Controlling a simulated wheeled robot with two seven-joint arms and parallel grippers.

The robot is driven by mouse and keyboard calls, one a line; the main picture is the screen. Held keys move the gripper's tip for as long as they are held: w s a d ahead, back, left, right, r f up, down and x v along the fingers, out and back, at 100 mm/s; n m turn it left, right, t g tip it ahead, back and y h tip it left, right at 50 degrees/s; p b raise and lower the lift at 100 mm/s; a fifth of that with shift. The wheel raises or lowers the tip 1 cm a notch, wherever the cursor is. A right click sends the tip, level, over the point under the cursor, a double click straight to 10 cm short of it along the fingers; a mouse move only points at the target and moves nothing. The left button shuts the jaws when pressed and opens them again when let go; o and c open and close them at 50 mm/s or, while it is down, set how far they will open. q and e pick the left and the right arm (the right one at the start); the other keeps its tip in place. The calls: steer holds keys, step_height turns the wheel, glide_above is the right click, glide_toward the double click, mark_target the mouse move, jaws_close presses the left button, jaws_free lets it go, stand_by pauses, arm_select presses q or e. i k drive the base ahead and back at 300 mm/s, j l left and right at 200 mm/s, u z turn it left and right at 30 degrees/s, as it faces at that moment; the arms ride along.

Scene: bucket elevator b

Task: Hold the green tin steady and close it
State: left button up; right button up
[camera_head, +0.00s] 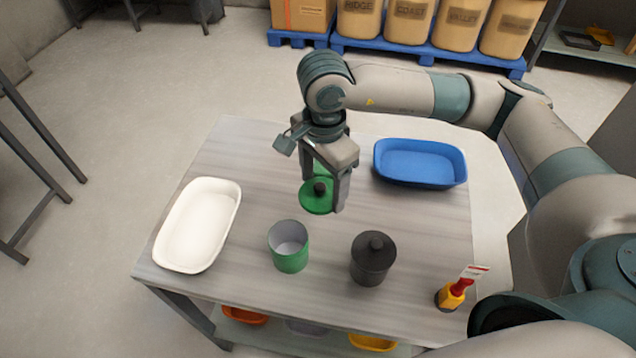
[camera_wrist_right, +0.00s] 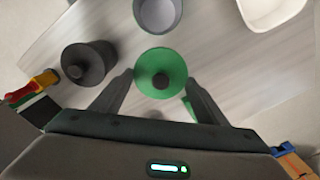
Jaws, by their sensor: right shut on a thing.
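The green tin (camera_head: 288,258) stands upright and open on the table, its grey inside showing; it also shows at the top of the right wrist view (camera_wrist_right: 158,14). My right gripper (camera_head: 325,192) is shut on the round green lid (camera_head: 313,204), which has a black knob. In the right wrist view the lid (camera_wrist_right: 150,62) lies between the two fingertips (camera_wrist_right: 160,77), knob facing the camera. The lid is apart from the tin, behind it in the head view. How high it is above the table is hard to tell. My left gripper is not in view.
A dark lidded tin (camera_head: 371,265) stands right of the green tin. A white tray (camera_head: 187,247) is at the table's left, a blue tray (camera_head: 419,180) at the back right. A yellow and red object (camera_head: 452,293) is near the front right corner.

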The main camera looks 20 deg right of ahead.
mark_target(288, 240)
steer(key=k+j+u, duration=0.2)
steer(key=j+u, duration=0.15)
steer(key=u, duration=0.15)
steer(key=k+j+u, duration=0.1)
steer(key=j+u, duration=0.45)
steer(key=j, duration=0.2)
steer(key=j+z, duration=0.2)
steer(key=z, duration=0.25)
steer(key=j+z, duration=0.2)
steer(key=z, duration=0.2)
steer(key=k+j+z, duration=0.1)
steer(key=z, duration=0.35)
steer(key=k+j+z, duration=0.15)
steer(key=z, duration=0.3)
steer(key=k+j+z, duration=0.1)
steer(key=z, duration=0.35)
steer(key=j, duration=0.1)
